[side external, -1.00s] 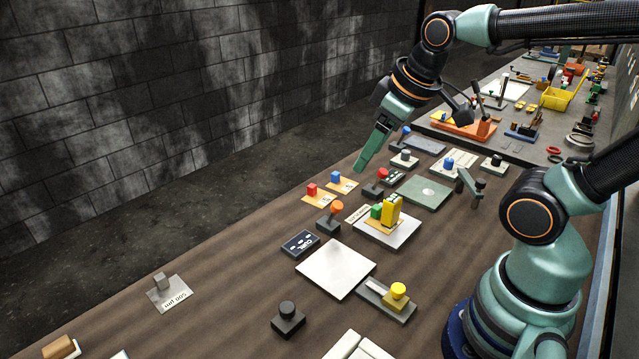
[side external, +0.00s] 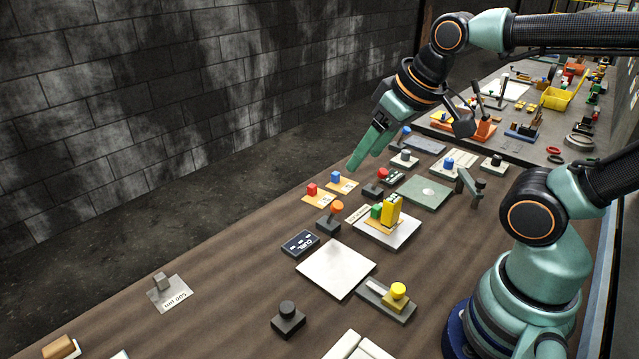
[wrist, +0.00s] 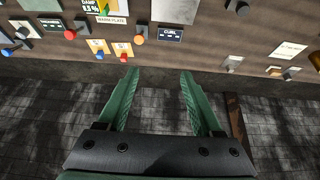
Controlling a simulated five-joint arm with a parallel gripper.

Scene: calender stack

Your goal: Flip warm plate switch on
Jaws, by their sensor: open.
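A pale plate (side external: 388,240) bears a yellow block and a green block. Its "WARM PLATE" label (wrist: 112,20) is readable in the wrist view and also shows at the plate's edge in the side view (side external: 358,213). An orange-knobbed lever (side external: 336,208) stands on a dark base on one side of the label; it also shows in the wrist view (wrist: 140,39). A red-knobbed lever (side external: 382,173) stands on the other side. Which lever is the warm plate switch is not marked. My gripper (side external: 359,160) is open and empty, in the air beyond these levers.
Small red (side external: 311,189) and blue (side external: 336,177) blocks sit on orange cards near the table's far edge. A "CURL" panel (side external: 300,243) and a bare white plate (side external: 336,268) lie nearer. A grey switch (side external: 162,281) on a labelled plate stands left. Bare table lies between.

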